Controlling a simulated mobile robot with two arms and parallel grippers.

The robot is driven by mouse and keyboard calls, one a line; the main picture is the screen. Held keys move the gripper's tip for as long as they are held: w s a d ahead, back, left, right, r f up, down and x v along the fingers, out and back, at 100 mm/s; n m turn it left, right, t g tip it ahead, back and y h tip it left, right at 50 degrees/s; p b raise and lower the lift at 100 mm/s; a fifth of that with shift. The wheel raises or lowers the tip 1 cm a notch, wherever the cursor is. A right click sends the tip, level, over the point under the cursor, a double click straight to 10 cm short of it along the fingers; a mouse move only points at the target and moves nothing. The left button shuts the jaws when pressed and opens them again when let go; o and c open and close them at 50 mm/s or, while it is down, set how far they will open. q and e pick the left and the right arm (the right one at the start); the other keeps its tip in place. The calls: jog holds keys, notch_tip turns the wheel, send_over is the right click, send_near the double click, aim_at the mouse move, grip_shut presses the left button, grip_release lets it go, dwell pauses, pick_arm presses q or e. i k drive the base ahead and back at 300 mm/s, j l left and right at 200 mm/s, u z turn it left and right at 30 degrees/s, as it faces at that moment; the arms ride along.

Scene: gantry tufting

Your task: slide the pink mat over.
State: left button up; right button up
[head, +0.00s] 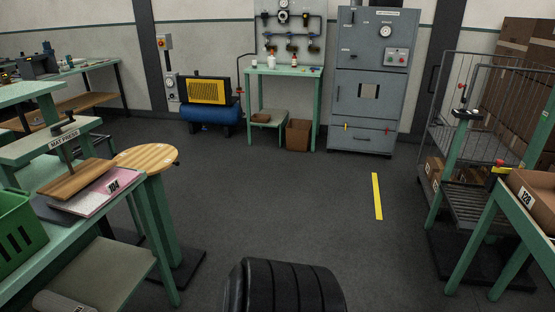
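The pink mat (97,200) lies on the green table (50,247) at the left, close to its right edge. Whether the board touches the mat is hard to tell. A grey piece shows at the mat's front left. Neither of my grippers is in view.
A green crate (14,231) stands left of the mat. A round wooden top (146,158) is just behind and right of it. The dark floor (290,190) in the middle is clear, with a yellow strip (377,196).

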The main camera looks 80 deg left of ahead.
aim_at(91, 199)
jog(key=u, duration=4)
